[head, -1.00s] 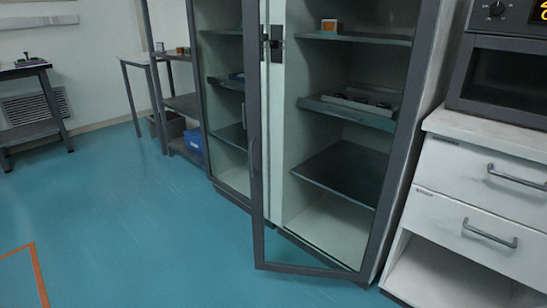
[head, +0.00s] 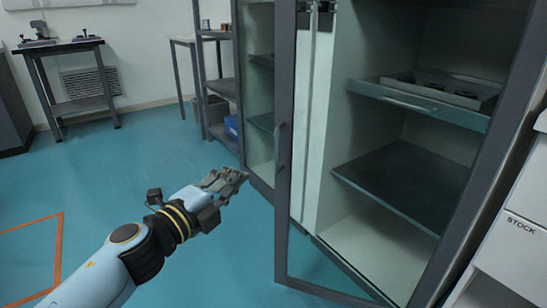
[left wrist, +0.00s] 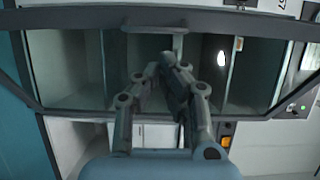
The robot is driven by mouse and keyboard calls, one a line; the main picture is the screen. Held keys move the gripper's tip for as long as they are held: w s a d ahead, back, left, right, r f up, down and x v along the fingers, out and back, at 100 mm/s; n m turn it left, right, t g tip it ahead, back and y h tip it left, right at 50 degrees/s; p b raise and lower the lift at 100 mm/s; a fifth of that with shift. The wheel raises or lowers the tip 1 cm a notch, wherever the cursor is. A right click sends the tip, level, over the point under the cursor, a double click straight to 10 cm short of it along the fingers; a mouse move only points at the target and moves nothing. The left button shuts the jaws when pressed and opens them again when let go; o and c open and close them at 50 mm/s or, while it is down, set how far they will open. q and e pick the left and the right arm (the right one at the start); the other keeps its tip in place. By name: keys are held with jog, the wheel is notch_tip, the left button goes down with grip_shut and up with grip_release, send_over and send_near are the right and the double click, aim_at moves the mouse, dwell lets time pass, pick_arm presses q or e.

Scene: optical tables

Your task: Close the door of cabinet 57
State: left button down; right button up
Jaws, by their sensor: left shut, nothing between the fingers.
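The cabinet's glass door (head: 284,200) has a grey frame and stands open, its free edge swung out from the cabinet (head: 478,200). A slim handle (head: 281,145) is on that free upright. My left gripper (head: 240,173) is left of the door edge in the head view, fingers together and empty. In the left wrist view its fingertips (left wrist: 165,62) show in front of a grey frame with a bar handle (left wrist: 155,27); I cannot tell whether they touch. My right gripper is not in view.
Inside are shelves (head: 405,180), one holding a tray (head: 440,90). White drawers marked STOCK (head: 520,225) stand close at right. A grey rack (head: 222,88) and a table (head: 70,45) are at the back. The blue floor (head: 150,150) at left is clear.

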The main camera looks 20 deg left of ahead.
aim_at(276, 149)
pick_arm(q)
jog(key=b+x, duration=0.1)
jog(key=x, duration=1)
jog(key=shift+w+d+f+b, duration=0.1)
jog(key=shift+w+f+b, duration=0.1)
jog(key=shift+w+b, duration=0.1)
jog(key=shift+w+d, duration=0.15)
jog(key=shift+w, duration=0.4)
jog(key=shift+w+r, duration=0.1)
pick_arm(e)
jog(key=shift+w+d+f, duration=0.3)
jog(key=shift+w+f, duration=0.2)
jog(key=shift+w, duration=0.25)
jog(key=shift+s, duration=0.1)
pick_arm(q)
jog(key=shift+w, duration=0.1)
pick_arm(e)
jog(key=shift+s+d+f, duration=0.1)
